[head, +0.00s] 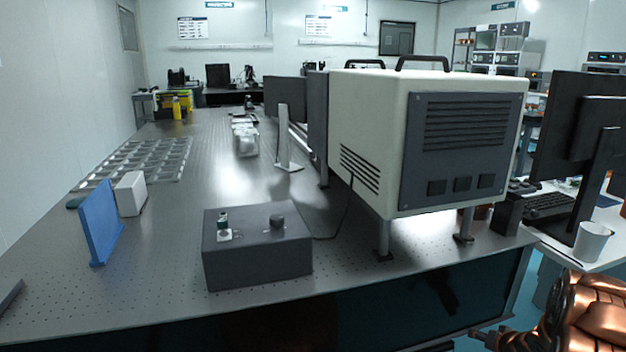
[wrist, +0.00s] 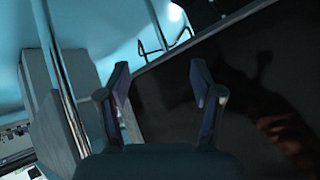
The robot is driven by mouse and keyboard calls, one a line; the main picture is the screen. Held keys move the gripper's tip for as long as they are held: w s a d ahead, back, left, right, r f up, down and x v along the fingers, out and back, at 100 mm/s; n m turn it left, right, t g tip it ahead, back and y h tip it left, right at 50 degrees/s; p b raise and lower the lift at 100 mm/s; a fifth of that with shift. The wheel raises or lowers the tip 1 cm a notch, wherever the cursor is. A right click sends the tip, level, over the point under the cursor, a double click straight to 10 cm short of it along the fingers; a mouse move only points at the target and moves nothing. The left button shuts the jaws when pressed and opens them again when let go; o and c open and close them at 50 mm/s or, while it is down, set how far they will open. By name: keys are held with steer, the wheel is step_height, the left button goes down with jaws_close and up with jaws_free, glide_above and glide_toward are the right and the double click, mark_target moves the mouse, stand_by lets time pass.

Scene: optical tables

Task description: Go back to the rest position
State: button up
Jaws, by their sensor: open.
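My gripper (wrist: 160,85) is open in the wrist view, with its two dark fingers apart and nothing between them. Beyond the fingers are a dark panel (wrist: 185,110) and a pale blue floor. In the head view, part of my copper-coloured arm (head: 585,318) shows at the lower right, beside the front right corner of the optical table (head: 185,312). My gripper cannot be made out clearly there.
On the table stand a dark control box (head: 258,265), a blue panel (head: 99,225), a white block (head: 130,193) and a large white instrument (head: 365,115) on posts. A desk at the right bears a monitor (head: 565,115) and a white mug (head: 592,242).

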steer(key=s+a+r+n+g+h+p, duration=0.1)
steer(key=s+a+r+g+p, duration=0.35)
steer(key=r, duration=0.85)
steer(key=s+a+r+n+g+h+p, duration=0.1)
steer(key=s+a+r+p, duration=0.55)
steer(key=r, duration=0.65)
steer(key=s+a+r+n+g+y+p, duration=0.1)
steer(key=s+a+r+g+p, duration=0.1)
steer(key=s+a+r, duration=0.4)
steer(key=s+a+r+n+g+y+p, duration=0.1)
steer(key=s+a+r+p, duration=0.4)
steer(key=s+a, duration=0.5)
steer(key=s+a+r+n+g+y+p, duration=0.1)
steer(key=s+a+r, duration=0.6)
steer(key=s, duration=0.8)
steer(key=shift+s+a+r+n+g+p, duration=0.5)
steer(key=shift+n+g+p, duration=0.3)
steer(key=shift+g+p, duration=0.3)
steer(key=shift+w+d, duration=0.1)
steer(key=shift+w, duration=0.05)
